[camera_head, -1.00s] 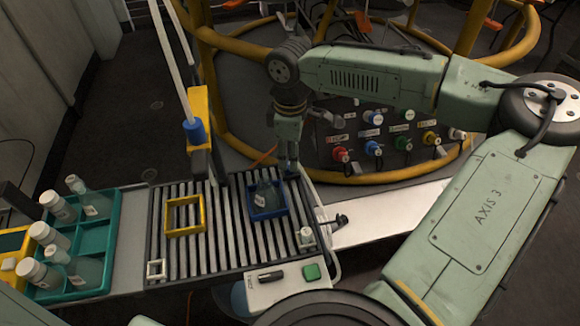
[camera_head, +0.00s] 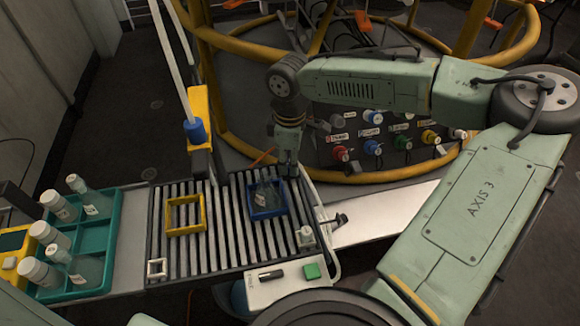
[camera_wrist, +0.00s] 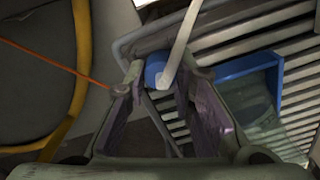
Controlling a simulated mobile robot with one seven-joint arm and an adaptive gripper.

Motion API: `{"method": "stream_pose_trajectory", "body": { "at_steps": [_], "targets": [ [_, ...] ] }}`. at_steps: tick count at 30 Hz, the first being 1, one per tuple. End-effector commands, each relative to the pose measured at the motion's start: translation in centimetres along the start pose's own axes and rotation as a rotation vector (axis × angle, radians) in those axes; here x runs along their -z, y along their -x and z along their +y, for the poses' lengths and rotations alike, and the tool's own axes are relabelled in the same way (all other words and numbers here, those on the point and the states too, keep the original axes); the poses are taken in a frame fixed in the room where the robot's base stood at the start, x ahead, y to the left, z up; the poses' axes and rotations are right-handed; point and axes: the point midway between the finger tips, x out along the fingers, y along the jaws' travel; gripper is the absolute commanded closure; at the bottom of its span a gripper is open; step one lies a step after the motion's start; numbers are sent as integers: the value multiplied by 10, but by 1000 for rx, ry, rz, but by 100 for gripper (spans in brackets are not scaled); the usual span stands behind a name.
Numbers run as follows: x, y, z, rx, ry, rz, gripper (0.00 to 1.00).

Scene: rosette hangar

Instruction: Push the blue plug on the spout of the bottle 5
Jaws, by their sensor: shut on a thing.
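A clear bottle (camera_head: 266,195) stands inside a blue square frame (camera_head: 283,210) on the slatted rack. Its number is not legible and its spout is not clear to see. In the wrist view the blue frame (camera_wrist: 245,66) and the hazy bottle (camera_wrist: 262,125) lie to the right of my fingers. My gripper (camera_head: 290,168) is low beside the frame's far right corner. In the wrist view my gripper (camera_wrist: 160,85) is shut on the blue plug (camera_wrist: 154,68), which sits between the fingertips with a pale strap across it. The plug looks apart from the bottle.
An empty yellow frame (camera_head: 171,230) sits left on the slatted rack (camera_head: 225,240). A teal crate (camera_head: 118,215) holds several capped bottles. A yellow post with a blue collar (camera_head: 195,131) rises behind the rack. A panel with coloured knobs (camera_head: 380,135) and yellow pipes stand beyond.

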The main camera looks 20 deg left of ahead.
Motion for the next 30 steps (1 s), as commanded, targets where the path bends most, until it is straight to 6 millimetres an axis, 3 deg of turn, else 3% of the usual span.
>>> {"method": "stream_pose_trajectory", "body": {
  "at_steps": [11,19,30],
  "targets": [
    [0,5,0,0,0,1,94],
    [0,36,0,1,1,3,94],
    [-7,41,-80,2,5,1,94]
  ]
}}
